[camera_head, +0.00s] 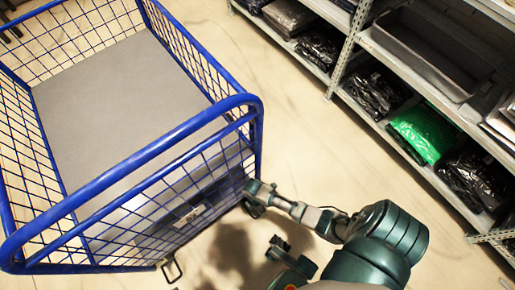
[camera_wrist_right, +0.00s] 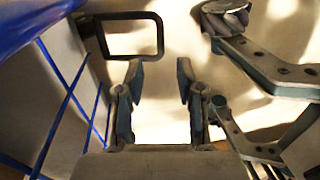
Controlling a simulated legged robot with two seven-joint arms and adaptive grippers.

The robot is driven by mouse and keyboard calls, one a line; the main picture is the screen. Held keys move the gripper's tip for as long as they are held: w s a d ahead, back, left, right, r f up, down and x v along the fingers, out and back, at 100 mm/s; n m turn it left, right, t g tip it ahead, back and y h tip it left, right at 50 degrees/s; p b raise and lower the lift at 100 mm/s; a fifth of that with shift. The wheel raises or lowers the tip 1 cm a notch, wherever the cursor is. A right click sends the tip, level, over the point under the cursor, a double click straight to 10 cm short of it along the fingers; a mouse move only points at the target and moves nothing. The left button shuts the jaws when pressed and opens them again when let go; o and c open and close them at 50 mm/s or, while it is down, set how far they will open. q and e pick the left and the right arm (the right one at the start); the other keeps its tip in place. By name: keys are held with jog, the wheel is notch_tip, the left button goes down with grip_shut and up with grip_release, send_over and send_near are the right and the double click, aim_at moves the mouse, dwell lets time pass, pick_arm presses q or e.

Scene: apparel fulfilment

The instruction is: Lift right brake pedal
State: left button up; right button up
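The blue wire cart (camera_head: 132,170) stands at the left of the head view. A dark rectangular loop, the brake pedal (camera_wrist_right: 157,42), shows at the top left of the right wrist view. It lies ahead of my right gripper and left of the space between its fingers. My right gripper (camera_wrist_right: 160,75) is open, with nothing between its fingers. In the head view my right gripper (camera_head: 254,200) is low beside the cart's near right corner and hides what is behind it. Another dark loop pedal (camera_head: 171,271) sticks out under the cart's near side. My left gripper is not in view.
A metal shelf rack (camera_head: 338,70) with trays and bagged clothes, one of them green (camera_head: 424,132), stands at the right. Open floor (camera_head: 275,110) lies between cart and rack. In the right wrist view, the cart's blue bars (camera_wrist_right: 75,85) are close on the left.

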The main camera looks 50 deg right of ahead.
jog(key=shift+w+r, duration=0.15)
jog(key=shift+r, duration=0.75)
jog(key=shift+w+r, duration=0.1)
jog(key=shift+r, duration=0.75)
jog(key=shift+s, duration=0.1)
